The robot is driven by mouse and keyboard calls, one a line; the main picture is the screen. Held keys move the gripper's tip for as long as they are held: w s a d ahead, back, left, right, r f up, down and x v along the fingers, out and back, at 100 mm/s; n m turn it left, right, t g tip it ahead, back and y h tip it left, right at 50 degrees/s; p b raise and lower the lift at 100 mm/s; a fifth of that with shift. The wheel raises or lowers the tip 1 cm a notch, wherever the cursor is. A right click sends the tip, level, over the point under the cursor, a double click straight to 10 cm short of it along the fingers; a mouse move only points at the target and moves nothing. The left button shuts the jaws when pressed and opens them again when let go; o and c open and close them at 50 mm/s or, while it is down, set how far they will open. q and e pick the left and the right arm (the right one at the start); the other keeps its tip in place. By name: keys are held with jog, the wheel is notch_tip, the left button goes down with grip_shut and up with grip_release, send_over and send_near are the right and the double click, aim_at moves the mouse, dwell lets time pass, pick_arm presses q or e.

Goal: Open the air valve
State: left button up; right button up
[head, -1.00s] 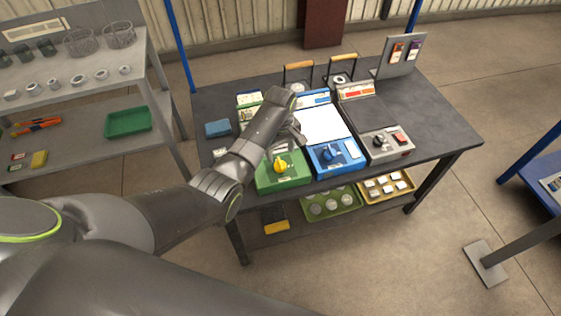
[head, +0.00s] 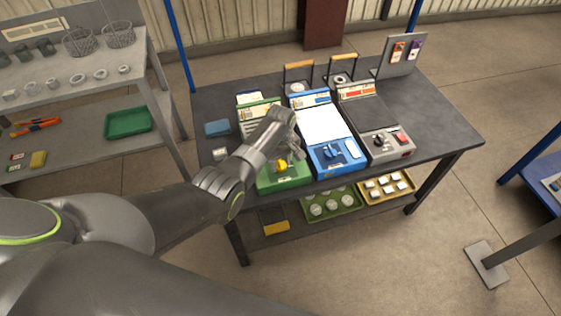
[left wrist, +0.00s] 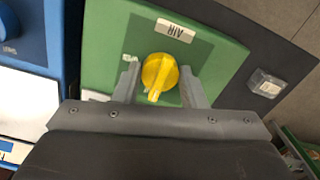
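The air valve is a yellow knob (left wrist: 158,75) on a green panel (left wrist: 110,50). In the left wrist view the label AIR (left wrist: 175,30) is beside it, and the knob's ridge points toward my gripper. In the head view the yellow knob (head: 281,166) shows on the green unit (head: 283,183) at the table's front. My left gripper (left wrist: 160,82) is open, with one finger on each side of the knob and gaps between. In the head view my left gripper (head: 289,148) is over the green unit and partly covers it. My right gripper is not in view.
A blue unit (head: 330,155) with a blue lever knob (head: 332,152) stands right of the green one. Beyond it is a grey unit (head: 380,142) with a red switch.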

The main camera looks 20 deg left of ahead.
pick_arm(q)
jog(key=c, duration=0.5)
jog(key=shift+m, duration=0.3)
jog(key=shift+r+m+p, duration=0.1)
jog(key=shift+m+p, duration=0.6)
jog(key=shift+m, duration=0.5)
jog(key=m+p, duration=0.1)
jog(key=m, duration=0.3)
jog(key=shift+m, duration=0.3)
jog(key=m+p, duration=0.1)
jog(key=m, duration=0.9)
jog(key=shift+m, duration=0.3)
